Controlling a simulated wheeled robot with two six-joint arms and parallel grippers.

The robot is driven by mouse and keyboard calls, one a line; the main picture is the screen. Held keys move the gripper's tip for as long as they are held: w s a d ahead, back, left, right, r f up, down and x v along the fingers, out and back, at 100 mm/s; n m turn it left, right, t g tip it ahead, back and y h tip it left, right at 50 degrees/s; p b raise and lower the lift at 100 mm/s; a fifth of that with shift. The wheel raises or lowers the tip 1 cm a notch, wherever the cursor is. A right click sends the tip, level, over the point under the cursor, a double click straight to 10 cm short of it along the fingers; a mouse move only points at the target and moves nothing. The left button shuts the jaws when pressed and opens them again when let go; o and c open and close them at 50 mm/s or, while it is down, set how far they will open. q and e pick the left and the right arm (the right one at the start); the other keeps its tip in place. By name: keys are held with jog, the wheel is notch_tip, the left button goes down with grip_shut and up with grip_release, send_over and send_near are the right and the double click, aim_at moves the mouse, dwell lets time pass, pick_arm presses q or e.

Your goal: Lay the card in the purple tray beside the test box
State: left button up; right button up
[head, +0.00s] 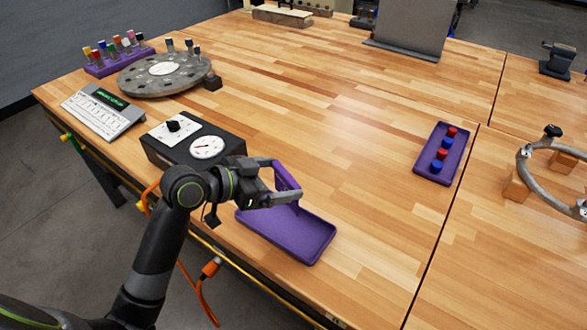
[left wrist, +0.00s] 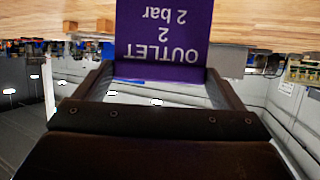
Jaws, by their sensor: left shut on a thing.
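My left gripper (head: 284,184) is shut on a purple card (head: 288,173). In the left wrist view the card (left wrist: 164,30) stands out between the fingers, with white print, upside down there, reading "OUTLET 2, 2 bar". In the head view the gripper holds the card above the back left part of the purple tray (head: 317,250). The tray's visible part is bare, and the gripper and card hide some of its back edge. The black test box (head: 190,145), with a knob and a round dial, stands at the tray's back left. My right gripper is out of view.
A keyboard unit (head: 103,110) and a round grey disc (head: 165,72) stand at the back left, near a purple rack (head: 113,60) of coloured pegs. Another purple tray (head: 441,158) with red and blue pieces lies right. The table's middle is clear.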

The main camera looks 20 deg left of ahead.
pick_arm(q)
jog(key=shift+f, duration=0.2)
jog(key=shift+s+a+f+b, duration=0.2)
jog(key=shift+s+b, duration=0.05)
jog(key=shift+b, duration=0.15)
jog(key=shift+a+f+b, duration=0.1)
jog(key=shift+f+b, duration=3)
jog(key=shift+f, duration=0.55)
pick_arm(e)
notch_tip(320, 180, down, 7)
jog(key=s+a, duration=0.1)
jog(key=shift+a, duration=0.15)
pick_arm(q)
jog(key=shift+s+f, duration=0.1)
jog(key=shift+f, duration=0.2)
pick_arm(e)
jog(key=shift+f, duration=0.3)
pick_arm(q)
jog(key=o, duration=0.5)
jog(key=shift+o, duration=1)
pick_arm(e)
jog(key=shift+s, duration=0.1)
